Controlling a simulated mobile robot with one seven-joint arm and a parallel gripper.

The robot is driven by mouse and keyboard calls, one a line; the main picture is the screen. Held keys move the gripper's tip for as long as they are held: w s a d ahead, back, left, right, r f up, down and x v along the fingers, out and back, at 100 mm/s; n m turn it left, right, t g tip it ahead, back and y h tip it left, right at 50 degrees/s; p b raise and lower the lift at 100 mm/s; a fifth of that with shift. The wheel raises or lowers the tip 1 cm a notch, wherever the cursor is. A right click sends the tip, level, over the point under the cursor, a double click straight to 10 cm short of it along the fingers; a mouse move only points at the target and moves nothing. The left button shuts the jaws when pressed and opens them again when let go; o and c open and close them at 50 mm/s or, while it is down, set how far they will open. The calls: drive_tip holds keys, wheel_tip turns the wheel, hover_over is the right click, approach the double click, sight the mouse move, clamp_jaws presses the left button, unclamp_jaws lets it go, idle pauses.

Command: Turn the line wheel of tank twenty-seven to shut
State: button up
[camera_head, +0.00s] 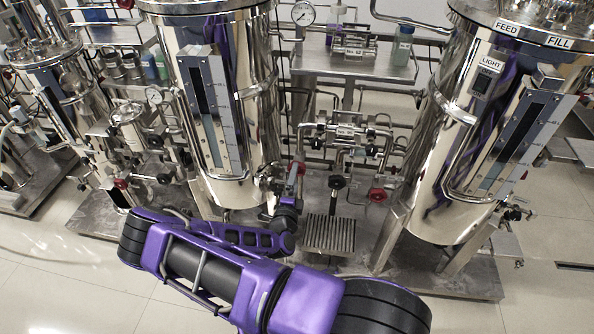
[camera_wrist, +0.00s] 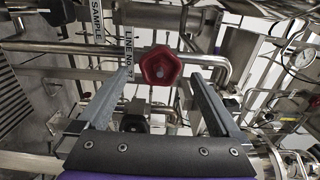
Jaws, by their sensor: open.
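A red lobed wheel (camera_wrist: 161,66) sits on a pipe in the wrist view, just beyond and between the fingertips of my gripper (camera_wrist: 161,76). The gripper is open, with one finger on each side of the wheel and nothing held. I cannot tell whether the fingers reach around the wheel or stop short of it. A label starting "LINE NO" (camera_wrist: 130,50) hangs beside it, its number not clear to read. In the head view my gripper (camera_head: 294,190) is at the piping between two steel tanks, near a red wheel (camera_head: 298,168). No tank number is readable.
The left tank (camera_head: 225,120) and right tank (camera_head: 430,190) flank the pipework. Another red wheel (camera_head: 377,195) and a black knob (camera_head: 337,182) are close on the right. A "SAMPLE" label (camera_wrist: 96,20) hangs near the wheel. Open floor lies in front of the skid.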

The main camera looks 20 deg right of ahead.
drive_tip(key=x, duration=0.5)
drive_tip(key=c, duration=1.3)
drive_tip(key=shift+s, duration=0.1)
